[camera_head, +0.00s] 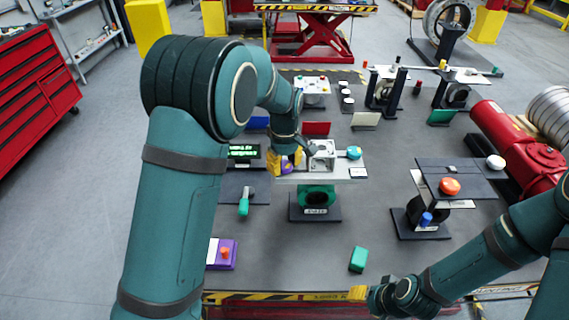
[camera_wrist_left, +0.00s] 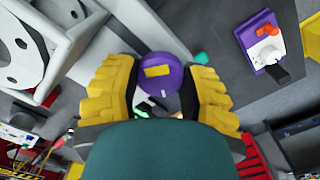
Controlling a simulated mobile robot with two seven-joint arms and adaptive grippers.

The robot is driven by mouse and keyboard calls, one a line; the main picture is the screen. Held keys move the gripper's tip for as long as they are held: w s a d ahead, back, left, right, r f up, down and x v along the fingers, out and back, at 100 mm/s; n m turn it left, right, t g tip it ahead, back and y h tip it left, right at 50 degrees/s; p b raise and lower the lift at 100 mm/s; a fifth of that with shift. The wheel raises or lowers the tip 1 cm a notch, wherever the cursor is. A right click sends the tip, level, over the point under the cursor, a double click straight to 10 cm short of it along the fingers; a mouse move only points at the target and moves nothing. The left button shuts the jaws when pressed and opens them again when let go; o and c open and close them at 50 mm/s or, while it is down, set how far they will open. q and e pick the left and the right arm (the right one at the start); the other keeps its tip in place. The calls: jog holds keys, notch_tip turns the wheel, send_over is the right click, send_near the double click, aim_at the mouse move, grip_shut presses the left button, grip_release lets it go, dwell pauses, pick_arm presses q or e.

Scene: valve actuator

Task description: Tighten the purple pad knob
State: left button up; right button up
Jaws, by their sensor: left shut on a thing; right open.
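The purple knob (camera_wrist_left: 158,72), with a yellow mark on its top, sits between the yellow fingers of my left gripper (camera_wrist_left: 162,88) in the left wrist view. The fingers are shut on its sides. In the head view my left gripper (camera_head: 285,163) reaches down to the left end of a grey valve actuator (camera_head: 322,158), and the purple knob (camera_head: 288,166) is mostly hidden by the fingers. The actuator stands on a green valve body (camera_head: 317,196). My right gripper (camera_head: 367,296) is open and empty near the front edge of the table, its fingers partly hidden.
A teal knob (camera_head: 354,153) is at the actuator's right end. A green block (camera_head: 358,259) and a purple box with an orange knob (camera_head: 222,253) lie toward the front. A stand with an orange knob (camera_head: 450,186) is at right.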

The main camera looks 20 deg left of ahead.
aim_at(284, 165)
pick_arm(q)
jog(key=m, duration=0.6)
jog(key=shift+m, duration=0.3)
jog(key=m, duration=0.5)
jog(key=shift+m, duration=0.3)
jog(key=o, duration=1.2)
jog(key=shift+r, duration=0.1)
notch_tip(284, 165, up, 12)
jog(key=shift+f, duration=0.1)
